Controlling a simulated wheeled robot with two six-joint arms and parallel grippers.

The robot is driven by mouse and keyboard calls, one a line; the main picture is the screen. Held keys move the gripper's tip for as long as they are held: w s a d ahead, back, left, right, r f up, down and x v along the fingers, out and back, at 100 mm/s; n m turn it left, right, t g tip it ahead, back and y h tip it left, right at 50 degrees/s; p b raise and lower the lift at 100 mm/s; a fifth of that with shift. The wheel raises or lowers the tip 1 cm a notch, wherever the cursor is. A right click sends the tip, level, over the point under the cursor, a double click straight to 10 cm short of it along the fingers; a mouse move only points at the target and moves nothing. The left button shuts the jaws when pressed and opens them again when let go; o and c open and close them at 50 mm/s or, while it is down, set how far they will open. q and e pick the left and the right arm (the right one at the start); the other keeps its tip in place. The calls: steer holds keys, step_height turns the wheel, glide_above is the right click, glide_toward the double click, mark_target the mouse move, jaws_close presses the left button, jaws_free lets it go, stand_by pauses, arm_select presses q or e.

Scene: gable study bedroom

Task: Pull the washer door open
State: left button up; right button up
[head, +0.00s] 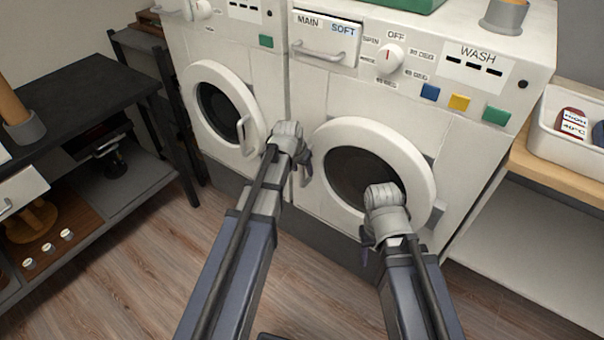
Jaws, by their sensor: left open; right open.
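The washer, marked WASH (478,52), stands at the right of the two white machines. Its round white door (415,150) with dark glass looks shut. My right gripper (382,200) is open and empty in front of the lower right of the door glass.
Another white machine with a round door (208,72) and its own handle (243,135) stands to the left. A dark shelf unit (80,85) is at the far left. A wooden-topped bench (545,165) with a white bin (545,122) stands at the right. The wooden floor in front is clear.

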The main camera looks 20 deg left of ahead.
arm_select(q)
jaws_close()
stand_by(0.4)
stand_by(1.0)
